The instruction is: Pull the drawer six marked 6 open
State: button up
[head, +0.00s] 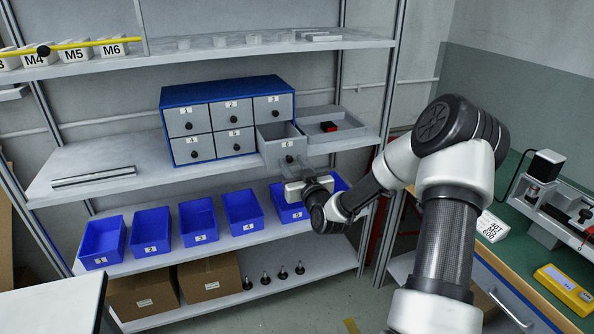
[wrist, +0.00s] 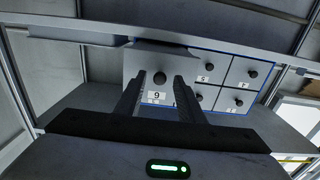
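The blue cabinet (head: 222,91) holds grey drawers with dark knobs and number labels. Drawer six (head: 269,149), at its lower right, stands pulled out, and its open top shows in the head view. In the wrist view, which is upside down, its front (wrist: 140,62) juts out from the other drawers and its label reads like a 9. My gripper (wrist: 160,80) is in front of it, its fingers apart, with the dark knob (wrist: 159,78) showing between them and gaps at both sides. In the head view my gripper (head: 293,167) partly covers the drawer's front.
An open grey tray (head: 350,136) with a red and black item (head: 328,126) sits right of the cabinet on the same shelf (head: 110,165). Blue bins (head: 199,220) stand on the shelf below. A green-topped bench (head: 510,255) is at the right.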

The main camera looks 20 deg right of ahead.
jog(key=s+p, duration=0.1)
jog(key=s, duration=1.6)
jog(key=shift+s+p, duration=0.15)
jog(key=shift+p, duration=0.15)
